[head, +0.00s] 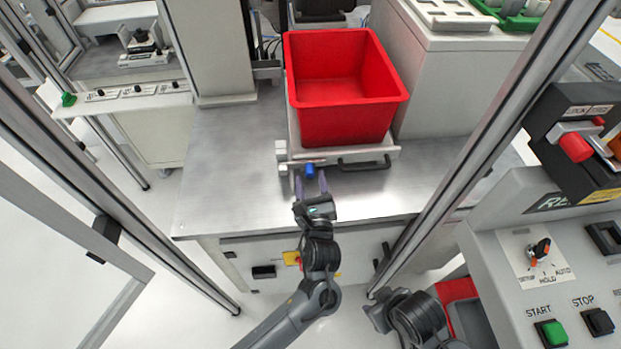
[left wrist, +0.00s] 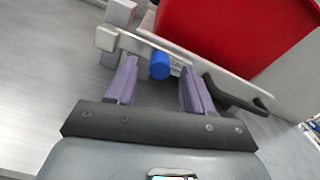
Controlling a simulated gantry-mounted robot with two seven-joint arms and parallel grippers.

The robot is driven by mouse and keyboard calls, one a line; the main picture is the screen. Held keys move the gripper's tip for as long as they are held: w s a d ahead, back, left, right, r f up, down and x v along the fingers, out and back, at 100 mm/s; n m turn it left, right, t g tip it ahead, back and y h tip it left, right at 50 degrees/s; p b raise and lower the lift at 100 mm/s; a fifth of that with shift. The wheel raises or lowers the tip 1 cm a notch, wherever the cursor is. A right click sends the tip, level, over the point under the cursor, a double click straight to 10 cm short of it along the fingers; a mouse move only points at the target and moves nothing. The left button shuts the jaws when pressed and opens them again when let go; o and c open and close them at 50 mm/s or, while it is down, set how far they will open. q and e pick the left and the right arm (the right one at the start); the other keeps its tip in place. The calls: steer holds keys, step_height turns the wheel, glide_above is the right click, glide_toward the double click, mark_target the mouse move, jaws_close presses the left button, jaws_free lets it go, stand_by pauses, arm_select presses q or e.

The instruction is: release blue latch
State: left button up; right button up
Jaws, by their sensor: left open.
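The blue latch (head: 310,171) is a small blue cylinder at the front edge of the light grey tray (head: 345,157) under the red bin. In the left wrist view the blue latch (left wrist: 160,66) shows near the tips of my left gripper (left wrist: 156,82). The purple fingers of my left gripper (head: 311,180) are open, one on each side of the latch in the picture. I cannot tell whether they touch it. My right arm's dark end shows at the lower right of the head view, but its fingers are not visible.
The red bin (head: 345,118) sits on the tray. A black handle (head: 364,164) is right of the latch and also shows in the left wrist view (left wrist: 232,96). The metal table (head: 225,160) is bare to the left. A control panel (head: 545,270) stands at the right.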

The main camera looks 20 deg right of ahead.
arm_select(q)
steer(key=shift+x, duration=1.15)
jaws_close()
